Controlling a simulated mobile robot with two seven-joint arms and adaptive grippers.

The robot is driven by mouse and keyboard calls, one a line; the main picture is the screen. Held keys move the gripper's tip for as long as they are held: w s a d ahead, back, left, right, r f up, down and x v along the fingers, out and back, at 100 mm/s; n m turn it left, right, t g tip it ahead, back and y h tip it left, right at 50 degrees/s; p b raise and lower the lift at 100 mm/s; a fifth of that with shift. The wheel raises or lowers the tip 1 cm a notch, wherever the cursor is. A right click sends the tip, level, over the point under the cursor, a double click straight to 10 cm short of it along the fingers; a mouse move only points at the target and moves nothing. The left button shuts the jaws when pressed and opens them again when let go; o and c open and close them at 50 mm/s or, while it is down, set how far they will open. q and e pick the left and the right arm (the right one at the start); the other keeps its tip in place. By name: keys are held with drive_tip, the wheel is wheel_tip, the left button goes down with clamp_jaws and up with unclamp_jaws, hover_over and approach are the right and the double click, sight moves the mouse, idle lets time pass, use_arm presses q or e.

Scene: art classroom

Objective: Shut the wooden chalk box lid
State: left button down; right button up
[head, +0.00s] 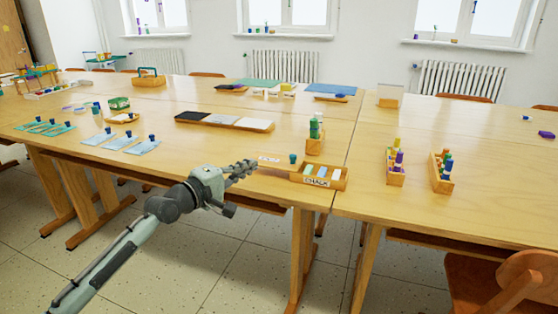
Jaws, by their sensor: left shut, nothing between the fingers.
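The wooden chalk box (317,183) stands at the near edge of the middle table, with CHALK written on its front. Its right part is open at the top and pale and coloured chalk pieces show inside. A flat wooden panel (270,160) with a pale label, which looks like the lid, reaches out to the left, with a dark teal knob (293,158) by its right end. My left gripper (252,167) is shut and empty, just left of the panel. I cannot tell whether its fingertips touch the panel. My right gripper is not in view.
A wooden holder with green bottles (316,136) stands just behind the box. Two wooden racks of bottles (396,165) (441,172) stand to the right. A long tray (225,122) lies behind to the left. The tabletop between box and racks is clear.

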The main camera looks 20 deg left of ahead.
sight(279, 167)
use_arm(q)
drive_tip(key=x, duration=0.6)
drive_tip(key=d, duration=0.1)
drive_tip(key=w+d, duration=0.1)
drive_tip(key=d, duration=0.1)
drive_tip(key=shift+w+f+p, duration=0.2)
drive_tip(key=shift+w+p, duration=0.05)
drive_tip(key=shift+p, duration=0.1)
drive_tip(key=shift+w+d, duration=0.15)
drive_tip(key=shift+d, duration=0.2)
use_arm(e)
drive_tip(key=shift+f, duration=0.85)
use_arm(q)
drive_tip(key=shift+f, duration=0.1)
